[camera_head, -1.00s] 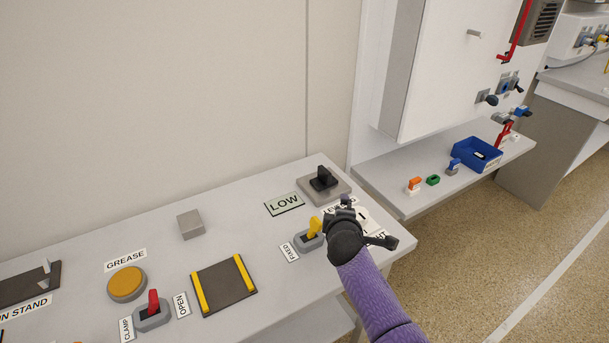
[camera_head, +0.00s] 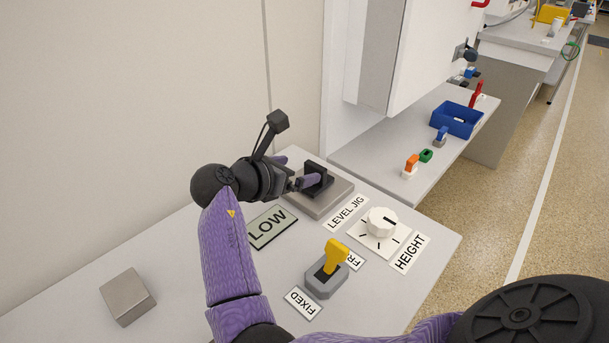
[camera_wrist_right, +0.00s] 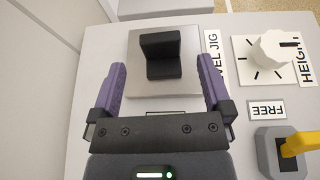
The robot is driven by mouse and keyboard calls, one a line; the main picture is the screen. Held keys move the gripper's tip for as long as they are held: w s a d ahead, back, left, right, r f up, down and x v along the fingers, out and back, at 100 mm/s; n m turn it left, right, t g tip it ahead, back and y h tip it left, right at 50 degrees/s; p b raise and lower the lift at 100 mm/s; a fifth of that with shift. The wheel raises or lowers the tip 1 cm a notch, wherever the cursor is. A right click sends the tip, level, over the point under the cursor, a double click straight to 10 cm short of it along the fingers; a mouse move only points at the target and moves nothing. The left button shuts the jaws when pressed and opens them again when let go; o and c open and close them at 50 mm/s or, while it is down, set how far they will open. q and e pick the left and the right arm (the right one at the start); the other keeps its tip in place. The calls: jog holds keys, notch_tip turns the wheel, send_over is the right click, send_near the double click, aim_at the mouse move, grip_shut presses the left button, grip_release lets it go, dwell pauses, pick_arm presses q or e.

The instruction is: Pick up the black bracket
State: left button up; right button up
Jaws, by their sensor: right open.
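The black bracket (camera_head: 318,176) stands on the grey metal plate (camera_head: 338,196) beside the LEVEL JIG label. It shows an upright wall and a flat foot in the right wrist view (camera_wrist_right: 162,56). No contact with the bracket shows. My left gripper is not in view.
A yellow lever switch (camera_head: 332,260) and a white HEIGHT knob (camera_head: 382,222) stand close by. A LOW display (camera_head: 271,228) lies left of the plate, and a grey block (camera_head: 127,297) sits farther left. A lower shelf with a blue bin (camera_head: 459,119) is beyond.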

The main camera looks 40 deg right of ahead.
aim_at(314, 166)
jog(key=b+x, duration=0.1)
jog(key=x, duration=0.2)
jog(key=b+x, duration=0.2)
jog(key=x, duration=0.1)
jog(key=shift+a+f, duration=0.15)
jog(key=shift+f, duration=0.15)
jog(key=shift+r, duration=0.2)
jog(key=shift+c, duration=1.4)
jog(key=c, duration=1)
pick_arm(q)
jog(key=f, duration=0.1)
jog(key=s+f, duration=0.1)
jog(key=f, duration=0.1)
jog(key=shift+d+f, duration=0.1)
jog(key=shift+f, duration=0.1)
pick_arm(e)
jog(key=shift+c, duration=0.3)
